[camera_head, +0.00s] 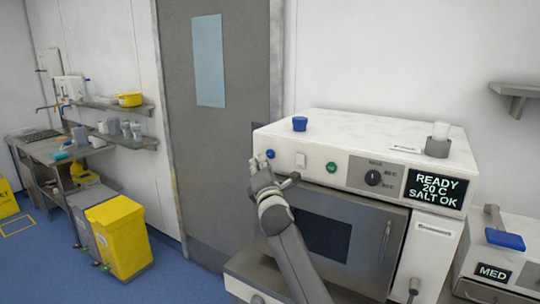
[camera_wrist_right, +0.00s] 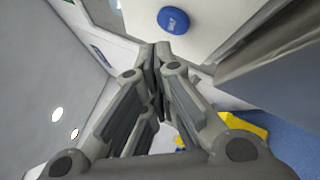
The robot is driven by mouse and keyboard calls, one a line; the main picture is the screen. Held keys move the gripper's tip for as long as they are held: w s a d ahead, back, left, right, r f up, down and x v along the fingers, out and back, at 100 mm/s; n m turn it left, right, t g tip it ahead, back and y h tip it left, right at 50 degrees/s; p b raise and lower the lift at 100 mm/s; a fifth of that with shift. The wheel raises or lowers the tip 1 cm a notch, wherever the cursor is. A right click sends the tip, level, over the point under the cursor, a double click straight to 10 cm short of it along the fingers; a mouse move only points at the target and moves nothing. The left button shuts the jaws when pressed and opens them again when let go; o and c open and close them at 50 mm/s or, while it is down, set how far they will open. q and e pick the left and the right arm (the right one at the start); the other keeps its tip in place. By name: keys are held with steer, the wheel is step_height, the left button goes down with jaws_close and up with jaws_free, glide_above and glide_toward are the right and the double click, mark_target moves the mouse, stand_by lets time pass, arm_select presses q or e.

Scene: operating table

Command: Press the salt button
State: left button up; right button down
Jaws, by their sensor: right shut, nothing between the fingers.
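A white machine (camera_head: 360,135) has a front panel with a small round blue button (camera_head: 270,154) at its left end. The button also shows in the wrist view (camera_wrist_right: 173,19), with a small label too blurred to read. My right gripper (camera_head: 261,160) is at the panel's left end, just left of and below the button. In the wrist view its fingertips (camera_wrist_right: 156,47) are shut together and empty, with a gap in the picture between them and the button. Contact cannot be seen. The display (camera_head: 436,189) reads "READY 20 C SALT OK". My left gripper is out of view.
A blue cap (camera_head: 300,124) stands on top of the machine. The oven-like door (camera_head: 365,240) is below the panel. A grey door (camera_head: 215,140) stands left.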

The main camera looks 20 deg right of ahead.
steer(key=s+a, duration=0.2)
steer(key=a, duration=0.1)
steer(key=shift+s+a, duration=0.25)
steer(key=shift+s, duration=0.15)
stand_by(0.5)
